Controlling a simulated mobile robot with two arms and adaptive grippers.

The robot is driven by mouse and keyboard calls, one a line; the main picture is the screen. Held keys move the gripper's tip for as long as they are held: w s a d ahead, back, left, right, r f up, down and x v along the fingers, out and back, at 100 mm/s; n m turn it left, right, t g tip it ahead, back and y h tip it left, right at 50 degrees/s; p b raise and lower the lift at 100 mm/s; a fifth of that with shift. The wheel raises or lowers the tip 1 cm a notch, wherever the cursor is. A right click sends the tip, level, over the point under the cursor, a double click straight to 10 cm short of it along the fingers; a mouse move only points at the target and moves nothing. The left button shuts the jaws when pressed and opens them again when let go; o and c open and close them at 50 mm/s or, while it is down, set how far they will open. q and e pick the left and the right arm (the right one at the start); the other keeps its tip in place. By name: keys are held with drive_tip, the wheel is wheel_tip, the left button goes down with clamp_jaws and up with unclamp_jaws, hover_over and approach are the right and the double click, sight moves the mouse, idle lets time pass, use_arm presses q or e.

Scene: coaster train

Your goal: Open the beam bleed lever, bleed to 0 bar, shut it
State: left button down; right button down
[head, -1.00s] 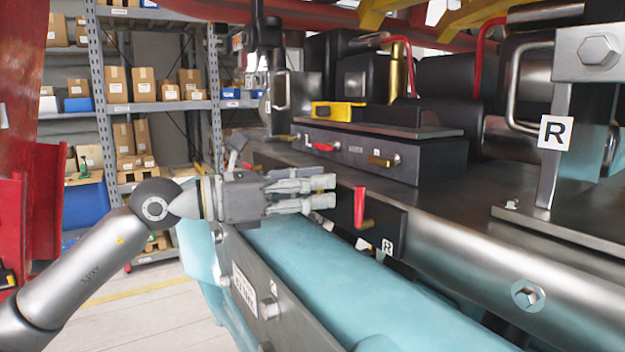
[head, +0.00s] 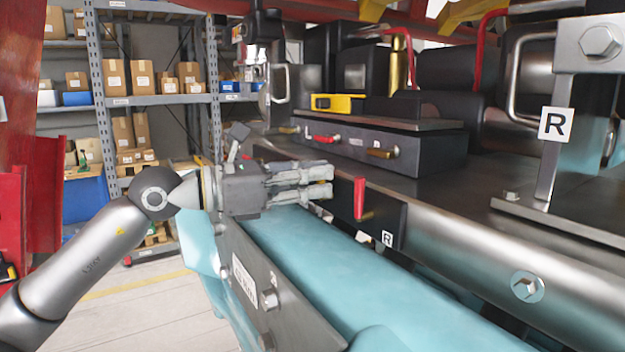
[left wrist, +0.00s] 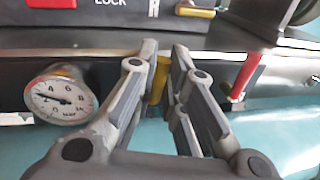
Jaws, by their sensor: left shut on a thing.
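In the left wrist view a yellow lever (left wrist: 160,78) stands between the fingertips of my left gripper (left wrist: 163,72), which is shut on it. In the head view the left gripper (head: 325,182) reaches in from the left, above the teal beam (head: 320,250), and its fingers hide the yellow lever. A round white pressure gauge (left wrist: 65,98) sits left of the fingers in the wrist view. Its needle points to the left, at the low numbers; the exact reading is too small to tell. My right gripper is out of view.
A red lever (head: 360,198) hangs close to the right of the fingertips; it also shows in the wrist view (left wrist: 245,75). A dark box (head: 390,153) with red and brass handles stands behind.

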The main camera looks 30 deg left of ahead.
sight(342, 203)
use_arm(q)
drive_tip(key=m, duration=0.2)
drive_tip(key=d+m, duration=0.1)
drive_tip(key=shift+s+f+m+y, duration=0.2)
drive_tip(key=shift+s+m+y, duration=0.1)
drive_tip(key=shift+m+y, duration=0.1)
drive_tip(key=m, duration=0.1)
drive_tip(key=m+b, duration=0.1)
drive_tip(key=d+m+y, duration=0.1)
drive_tip(key=m, duration=0.1)
drive_tip(key=shift+s+f, duration=0.25)
drive_tip(key=shift+f, duration=0.15)
drive_tip(key=m+b, duration=0.1)
drive_tip(key=m, duration=0.1)
drive_tip(key=f+m+y, duration=0.1)
drive_tip(key=shift+s+d+m+b, duration=0.2)
drive_tip(key=shift+m+b, duration=0.2)
drive_tip(key=shift+d+f+m+y+b, duration=0.1)
drive_tip(key=shift+f+m+y+b, duration=0.15)
drive_tip(key=shift+m, duration=0.35)
drive_tip(key=shift+f+m+y+b, duration=0.1)
drive_tip(key=shift+m+y+b, duration=0.2)
drive_tip(key=shift+m, duration=0.6)
drive_tip(key=shift+f, duration=0.1)
drive_tip(key=c, duration=1.5)
unclamp_jaws()
